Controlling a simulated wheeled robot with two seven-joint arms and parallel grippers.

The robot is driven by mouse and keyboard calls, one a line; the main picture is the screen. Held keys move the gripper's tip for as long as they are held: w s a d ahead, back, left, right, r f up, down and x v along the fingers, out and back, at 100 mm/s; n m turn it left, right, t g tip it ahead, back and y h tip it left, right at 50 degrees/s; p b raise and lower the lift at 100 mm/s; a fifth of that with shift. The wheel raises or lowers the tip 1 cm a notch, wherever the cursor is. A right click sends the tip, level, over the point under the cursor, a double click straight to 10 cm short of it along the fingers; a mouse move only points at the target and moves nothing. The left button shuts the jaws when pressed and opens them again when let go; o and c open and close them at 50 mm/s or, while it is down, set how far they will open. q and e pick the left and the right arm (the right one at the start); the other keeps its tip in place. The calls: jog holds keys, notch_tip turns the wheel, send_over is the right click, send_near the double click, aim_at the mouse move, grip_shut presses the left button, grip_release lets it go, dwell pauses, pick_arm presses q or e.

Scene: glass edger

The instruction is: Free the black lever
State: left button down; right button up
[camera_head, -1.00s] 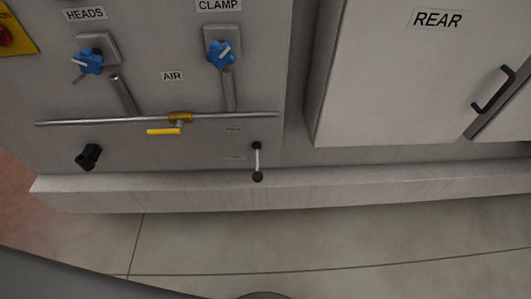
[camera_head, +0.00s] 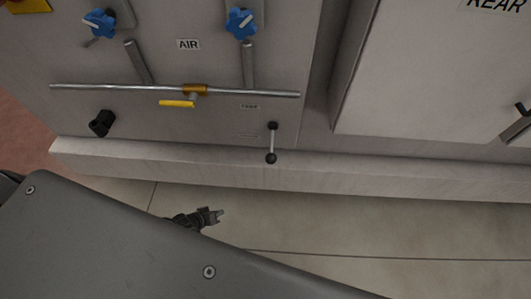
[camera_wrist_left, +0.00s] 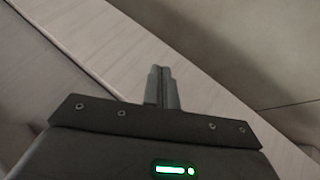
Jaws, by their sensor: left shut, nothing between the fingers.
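A short lever (camera_head: 272,142) with a metal rod and a black ball at each end hangs upright low on the grey machine panel, under a small label. A separate black knob-like handle (camera_head: 102,123) sits at the panel's lower left; I cannot tell which of the two is the black lever. My left gripper (camera_head: 214,215) is shut and empty, in front of and below the panel's base ledge, apart from both. Its closed fingers (camera_wrist_left: 162,72) show in the left wrist view, with no lever there. My right gripper is out of view.
A yellow-handled valve (camera_head: 178,103) sits on a horizontal pipe, with blue knobs (camera_head: 241,23) above. A pale base ledge (camera_head: 380,181) sticks out under the panel. A cabinet door (camera_head: 430,80) is at right. The tiled floor (camera_head: 330,222) is clear.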

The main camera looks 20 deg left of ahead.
pick_arm(q)
jog(key=w+r+n+t+h, duration=0.2)
jog(key=w+r, duration=0.5)
jog(key=r, duration=0.1)
jog(key=n+g+h+b, duration=0.2)
jog(key=g+h, duration=0.1)
jog(key=h, duration=0.7)
send_near(271, 150)
notch_tip(271, 150, down, 3)
jog(key=a, duration=0.2)
jog(key=shift+w+r, duration=0.15)
jog(key=shift+w, duration=0.05)
jog(key=p+x, duration=0.2)
jog(key=x, duration=0.8)
jog(key=shift+n, duration=0.3)
